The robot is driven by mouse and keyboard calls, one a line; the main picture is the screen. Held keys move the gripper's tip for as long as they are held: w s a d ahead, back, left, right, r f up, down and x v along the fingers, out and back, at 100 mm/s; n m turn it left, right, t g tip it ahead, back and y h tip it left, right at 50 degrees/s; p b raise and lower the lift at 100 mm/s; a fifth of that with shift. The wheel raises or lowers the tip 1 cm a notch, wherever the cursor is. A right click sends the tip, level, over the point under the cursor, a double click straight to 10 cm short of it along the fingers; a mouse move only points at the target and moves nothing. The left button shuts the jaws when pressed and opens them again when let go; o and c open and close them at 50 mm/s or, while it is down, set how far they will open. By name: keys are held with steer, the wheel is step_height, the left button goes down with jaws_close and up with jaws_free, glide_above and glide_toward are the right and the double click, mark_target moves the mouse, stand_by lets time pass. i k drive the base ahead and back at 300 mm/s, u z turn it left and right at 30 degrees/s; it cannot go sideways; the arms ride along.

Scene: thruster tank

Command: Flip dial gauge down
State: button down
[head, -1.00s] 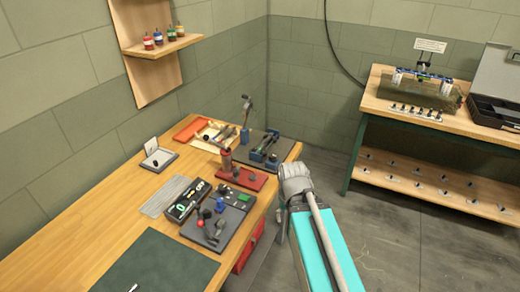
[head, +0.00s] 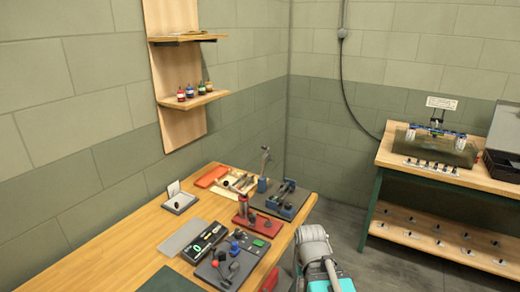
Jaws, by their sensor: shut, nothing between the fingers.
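I cannot clearly tell which item is the dial gauge. A small upright post with a grey head (head: 265,160) stands at the back of the workbench; its dial face cannot be made out. It rises beside a dark plate carrying a blue fixture (head: 286,196). A red-based fixture with a post (head: 250,222) and a dark panel with a red-knobbed lever (head: 232,262) stand nearer. My grey arm joint shows at the bottom, right of the bench, with a turquoise part of my body below. My gripper's fingers are not seen.
The wooden workbench (head: 125,240) also holds a black display unit (head: 205,243), a grey plate (head: 182,238) and a small card stand (head: 180,201). A wall shelf (head: 192,100) holds small bottles. A second bench (head: 470,176) stands right, with floor between.

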mark_target(265, 158)
steer(key=k, duration=0.4)
steer(key=z, duration=0.3)
steer(key=i, duration=1.35)
steer(key=u, duration=0.3)
